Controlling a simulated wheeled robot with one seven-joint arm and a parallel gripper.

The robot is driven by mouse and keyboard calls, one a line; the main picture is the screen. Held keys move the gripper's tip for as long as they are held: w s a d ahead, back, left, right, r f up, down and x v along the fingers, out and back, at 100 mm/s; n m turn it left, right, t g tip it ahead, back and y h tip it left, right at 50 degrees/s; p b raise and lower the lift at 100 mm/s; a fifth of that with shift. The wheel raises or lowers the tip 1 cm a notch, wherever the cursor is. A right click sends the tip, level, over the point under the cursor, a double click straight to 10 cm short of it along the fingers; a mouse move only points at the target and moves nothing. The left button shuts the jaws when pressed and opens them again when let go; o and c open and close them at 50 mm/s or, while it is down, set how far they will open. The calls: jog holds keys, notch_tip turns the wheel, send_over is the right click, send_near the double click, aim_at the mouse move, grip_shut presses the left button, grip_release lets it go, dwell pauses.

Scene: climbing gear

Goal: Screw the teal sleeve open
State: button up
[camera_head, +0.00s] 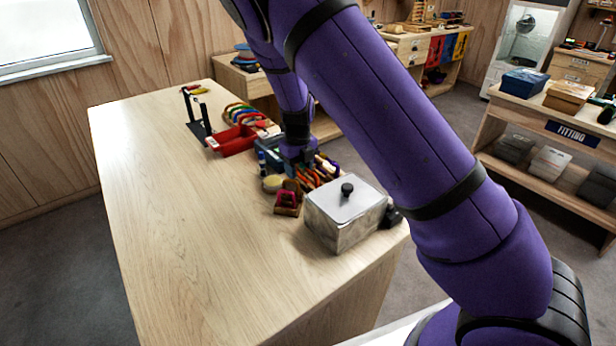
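My purple arm reaches over the wooden workbench (150,200). My gripper (300,160) points down among small gear at the bench's right side. Its fingers are small and dark here, and I cannot tell whether they are open or shut, or whether they touch anything. I cannot make out the teal sleeve for sure; the area at my gripper is crowded and partly hidden by my arm. A dark blue-teal item (268,155) lies just left of my gripper, too small to identify.
A lidded metal box (345,212) stands near the front right. A small wooden holder with a pink item (287,198), a pale round tub (272,183), a red tray (232,141) and a black stand (198,120) are nearby. The bench's left half is clear.

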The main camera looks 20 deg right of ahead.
jog(key=shift+r, duration=1.15)
jog(key=shift+d, duration=0.1)
jog(key=shift+w+d, duration=0.2)
jog(key=shift+d, duration=0.4)
jog(key=shift+s+f, duration=0.1)
jog(key=shift+f, duration=1.35)
jog(key=shift+s+a, duration=0.2)
jog(key=shift+a, duration=0.45)
